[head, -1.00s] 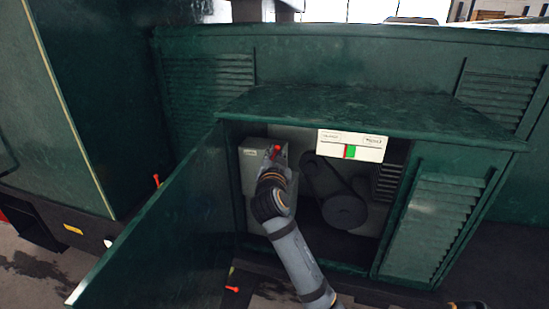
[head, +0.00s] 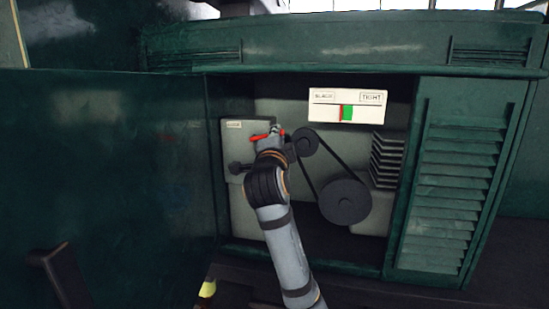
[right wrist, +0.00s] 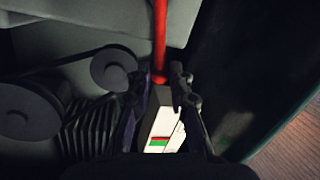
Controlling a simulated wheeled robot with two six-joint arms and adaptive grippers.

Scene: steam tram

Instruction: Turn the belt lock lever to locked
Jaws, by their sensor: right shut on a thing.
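The red belt lock lever (head: 260,137) sits at the right edge of a grey box inside the open cabinet. In the head view it lies roughly level, partly hidden by my right gripper (head: 273,136). In the right wrist view the red rod (right wrist: 160,40) runs down from the top edge to between the fingertips of my right gripper (right wrist: 165,82), which is shut on it. A white gauge (head: 346,105), marked "TIGHT" at its right end, shows a red and green patch near its middle. My left gripper is not in view.
A black belt (head: 328,157) runs between a small pulley (head: 305,142) and a large pulley (head: 344,201), just right of my gripper. A dark knob (head: 238,168) sticks out below the lever. The open green door (head: 110,180) fills the left side; a louvred panel (head: 455,190) bounds the right.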

